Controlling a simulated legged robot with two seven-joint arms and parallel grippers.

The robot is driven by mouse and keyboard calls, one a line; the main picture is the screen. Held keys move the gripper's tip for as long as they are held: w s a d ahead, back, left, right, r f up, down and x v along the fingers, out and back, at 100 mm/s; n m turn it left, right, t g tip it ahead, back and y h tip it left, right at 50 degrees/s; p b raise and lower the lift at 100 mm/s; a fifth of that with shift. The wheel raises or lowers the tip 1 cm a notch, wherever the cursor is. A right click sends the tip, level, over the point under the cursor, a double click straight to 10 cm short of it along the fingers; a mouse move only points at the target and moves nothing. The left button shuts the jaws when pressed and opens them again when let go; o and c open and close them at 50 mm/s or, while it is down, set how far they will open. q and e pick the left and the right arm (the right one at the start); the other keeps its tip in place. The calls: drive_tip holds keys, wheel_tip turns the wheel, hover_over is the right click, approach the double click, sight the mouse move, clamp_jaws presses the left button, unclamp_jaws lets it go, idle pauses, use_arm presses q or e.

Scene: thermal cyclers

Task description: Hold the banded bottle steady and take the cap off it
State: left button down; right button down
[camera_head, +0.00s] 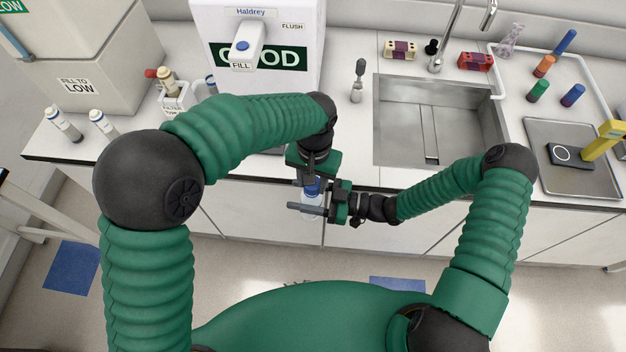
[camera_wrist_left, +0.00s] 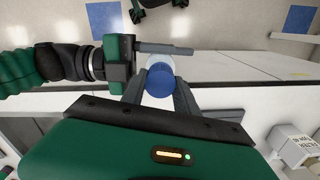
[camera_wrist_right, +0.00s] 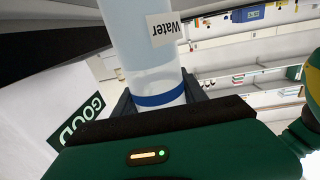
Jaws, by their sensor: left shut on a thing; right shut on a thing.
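The banded bottle (camera_head: 311,198) is held out in front of the counter edge, with its blue cap (camera_head: 312,184) on top. My left gripper (camera_head: 312,178) comes from above and is shut on the cap; the left wrist view shows the cap (camera_wrist_left: 159,82) between its fingers. My right gripper (camera_head: 308,206) is shut around the bottle's body from the side. In the right wrist view the bottle (camera_wrist_right: 145,45) is clear, with a "Water" label and a blue band (camera_wrist_right: 158,97) close to the fingers. Whether the cap is still seated on the neck cannot be told.
A white dispenser marked "GOOD" (camera_head: 225,20) stands behind my left arm. The sink (camera_head: 400,120) is to the right. Two similar bottles (camera_head: 62,124) (camera_head: 103,124) stand on the counter at left. A tray (camera_head: 545,130) lies at far right. Open floor lies below the held bottle.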

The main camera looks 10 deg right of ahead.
use_arm(q)
drive_tip(key=shift+s+r, duration=0.1)
drive_tip(key=shift+r, duration=0.75)
